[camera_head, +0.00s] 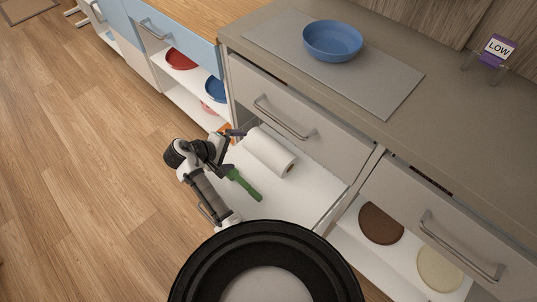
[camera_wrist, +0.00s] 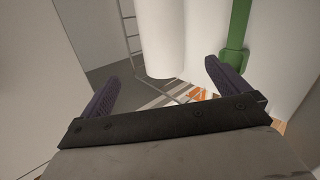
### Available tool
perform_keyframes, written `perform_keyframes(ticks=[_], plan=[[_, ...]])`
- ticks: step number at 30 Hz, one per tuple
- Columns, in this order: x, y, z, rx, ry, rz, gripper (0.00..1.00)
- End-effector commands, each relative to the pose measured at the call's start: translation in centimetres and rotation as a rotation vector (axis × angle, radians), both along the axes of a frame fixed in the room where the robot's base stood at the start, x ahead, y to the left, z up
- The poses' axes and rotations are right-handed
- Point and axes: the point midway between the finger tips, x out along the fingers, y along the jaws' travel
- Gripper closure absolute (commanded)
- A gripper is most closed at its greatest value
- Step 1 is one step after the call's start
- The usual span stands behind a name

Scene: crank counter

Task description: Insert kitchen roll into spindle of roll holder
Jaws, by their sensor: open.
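A white kitchen roll (camera_head: 268,153) lies on its side on the white shelf below the counter drawer, its brown-cored end toward the lower right. In the wrist view, a white cylinder that looks like the roll (camera_wrist: 156,40) shows just beyond the fingers. My gripper (camera_head: 240,133) is at the roll's far left end in the head view. In the wrist view my gripper (camera_wrist: 165,78) has its two dark fingers wide apart with nothing clasped between them. A green bar (camera_head: 245,185) lies beside the roll; it also shows in the wrist view (camera_wrist: 238,35). I cannot make out the holder's spindle.
The grey drawer front (camera_head: 290,115) overhangs the shelf from above. A blue bowl (camera_head: 333,40) stands on a grey mat (camera_head: 385,95) on the counter. Wooden floor (camera_head: 90,190) is open at left.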

Motion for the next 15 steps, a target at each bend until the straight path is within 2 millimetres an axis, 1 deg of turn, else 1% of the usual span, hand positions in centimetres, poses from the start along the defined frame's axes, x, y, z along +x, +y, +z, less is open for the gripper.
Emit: perform_keyframes(ticks=[1,2,4,12,15], plan=[[-0.5,-0.8,-0.8,-0.020,0.025,-0.023,0.00],[-0.6,-1.2,-1.1,-0.028,0.035,-0.034,0.00],[-0.5,-2.0,-1.8,-0.038,0.046,-0.044,0.00],[1.7,-5.3,-5.1,-0.036,0.046,-0.044,0.00],[2.3,-6.1,-5.9,-0.036,0.043,-0.042,0.00]])
